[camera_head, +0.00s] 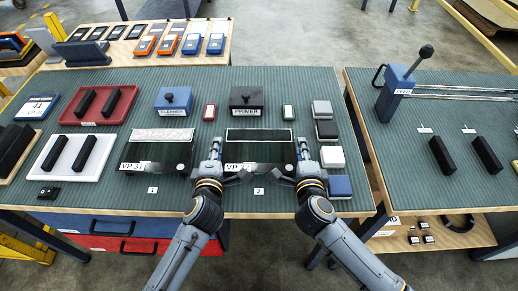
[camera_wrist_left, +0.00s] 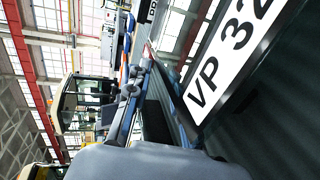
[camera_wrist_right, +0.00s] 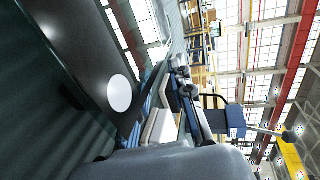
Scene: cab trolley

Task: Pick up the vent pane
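Contact with the pane cannot be told.
A similar pane marked VP 31 (camera_head: 156,155) is at place 1 on the left. Blue CLEANER (camera_head: 173,101) and dark PRIMER (camera_head: 246,101) boxes stand behind. Small blocks, including a white one (camera_head: 332,157), line the right side. A second bench (camera_head: 440,120) stands to the right.

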